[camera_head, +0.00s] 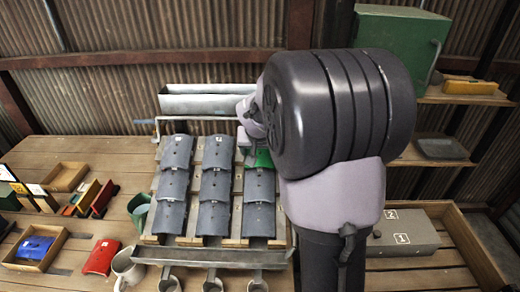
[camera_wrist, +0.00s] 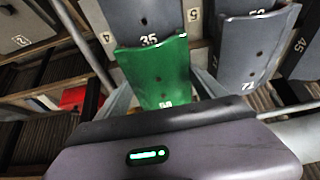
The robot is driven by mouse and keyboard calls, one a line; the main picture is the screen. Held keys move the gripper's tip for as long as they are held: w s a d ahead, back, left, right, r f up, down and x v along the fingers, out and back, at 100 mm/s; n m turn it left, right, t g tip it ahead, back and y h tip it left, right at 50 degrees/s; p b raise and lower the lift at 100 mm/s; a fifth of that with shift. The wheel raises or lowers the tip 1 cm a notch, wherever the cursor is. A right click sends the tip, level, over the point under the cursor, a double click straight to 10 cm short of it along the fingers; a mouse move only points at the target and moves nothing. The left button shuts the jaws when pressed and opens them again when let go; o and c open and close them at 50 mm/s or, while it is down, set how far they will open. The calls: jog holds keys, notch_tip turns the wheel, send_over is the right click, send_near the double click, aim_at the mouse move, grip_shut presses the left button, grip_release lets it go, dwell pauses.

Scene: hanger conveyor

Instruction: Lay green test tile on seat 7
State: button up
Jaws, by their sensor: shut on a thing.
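The green tile (camera_wrist: 155,72) is a curved roof tile with a small pale mark on its near edge. My gripper (camera_wrist: 164,88) is shut on it, with a finger at each side. Its far edge meets or overlaps the gray tile marked 35 (camera_wrist: 142,18); I cannot tell if they touch. In the head view the green tile (camera_head: 263,159) shows at the top of the rack's right column, above a gray tile (camera_head: 259,186), partly hidden by my arm. My fingertips are hidden there. I cannot read a seat number 7 in either view.
The sloped rack holds gray tiles in columns, with a metal trough (camera_head: 205,98) behind. A gray box (camera_head: 405,236) is at right.

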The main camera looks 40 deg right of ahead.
jog(key=shift+r, duration=0.1)
jog(key=o, duration=1.6)
jog(key=shift+c, duration=0.2)
jog(key=p+v, duration=0.4)
jog(key=v, duration=1.3)
jog(key=shift+s+p, duration=0.2)
jog(key=shift+p, duration=0.2)
jog(key=shift+a, duration=0.1)
jog(key=s+a+f+n+y+b, duration=0.1)
jog(key=s+a+f+y+b, duration=0.1)
jog(key=s+a, duration=0.7)
jog(key=s+a+f+n+y+b, duration=0.2)
jog(key=s+a, duration=0.7)
jog(key=a, duration=0.5)
notch_tip(320, 180, down, 3)
jog(key=shift+s+f+t+y+b, duration=0.15)
jog(key=shift+s+t+y+b, duration=0.15)
jog(key=shift+y+b, duration=0.5)
